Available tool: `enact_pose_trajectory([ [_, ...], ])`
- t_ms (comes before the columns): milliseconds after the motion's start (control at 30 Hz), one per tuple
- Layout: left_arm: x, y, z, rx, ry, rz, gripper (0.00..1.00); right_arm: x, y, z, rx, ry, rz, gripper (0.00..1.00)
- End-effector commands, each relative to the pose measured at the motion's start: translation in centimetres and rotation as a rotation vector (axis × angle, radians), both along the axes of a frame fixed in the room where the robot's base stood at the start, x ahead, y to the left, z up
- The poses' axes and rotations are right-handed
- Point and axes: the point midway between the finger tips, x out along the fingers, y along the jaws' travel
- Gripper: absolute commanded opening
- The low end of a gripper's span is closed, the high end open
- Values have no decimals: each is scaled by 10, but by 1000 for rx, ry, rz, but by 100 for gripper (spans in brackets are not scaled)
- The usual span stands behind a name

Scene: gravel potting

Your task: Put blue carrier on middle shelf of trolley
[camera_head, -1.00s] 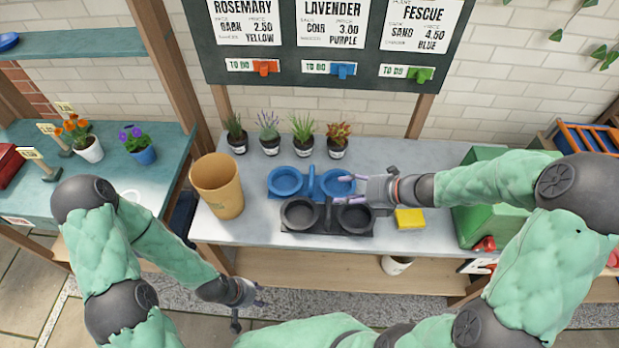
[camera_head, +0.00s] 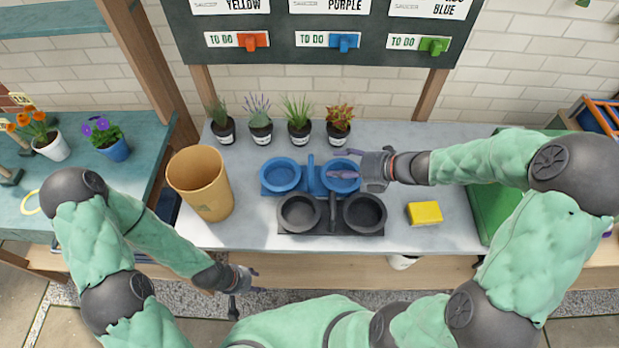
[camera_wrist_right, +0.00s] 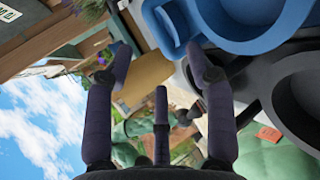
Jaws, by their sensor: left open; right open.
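The blue carrier (camera_head: 311,178) stands on the grey bench, with two round cups and an upright divider between them. It also shows at the top of the right wrist view (camera_wrist_right: 168,32). My right gripper (camera_head: 346,164) is open and empty over the carrier's right cup; whether it touches the cup is unclear. Its spread fingers show in the right wrist view (camera_wrist_right: 160,62), with the carrier beyond them. My left gripper (camera_head: 246,290) is open and empty, low in front of the bench. I cannot make out the trolley in these views.
A black carrier (camera_head: 333,216) stands right in front of the blue one. A tan bin (camera_head: 201,184) is to the left, a yellow sponge (camera_head: 424,213) to the right. Several potted plants line the back. A green box (camera_head: 490,205) stands at the bench's right end.

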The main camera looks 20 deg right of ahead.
Motion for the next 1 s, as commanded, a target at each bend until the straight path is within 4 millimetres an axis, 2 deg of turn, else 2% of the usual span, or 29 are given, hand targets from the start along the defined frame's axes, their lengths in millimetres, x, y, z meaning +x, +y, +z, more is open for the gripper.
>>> enact_pose_trajectory([
  [300, 0, 0, -22, 0, 0, 0, 49, 24, 29, -25, 0, 0, 4, 55],
  [567, 0, 0, -29, 0, 0, 0, 49, 33, 39, -30, 0, -1, 2, 55],
  [800, 0, 0, -50, 0, 0, 0, 49, 48, 62, -42, 0, -1, 4, 55],
  [1000, 0, 0, -59, 0, 0, 0, 49, 58, 73, -50, 0, 0, 1, 55],
])
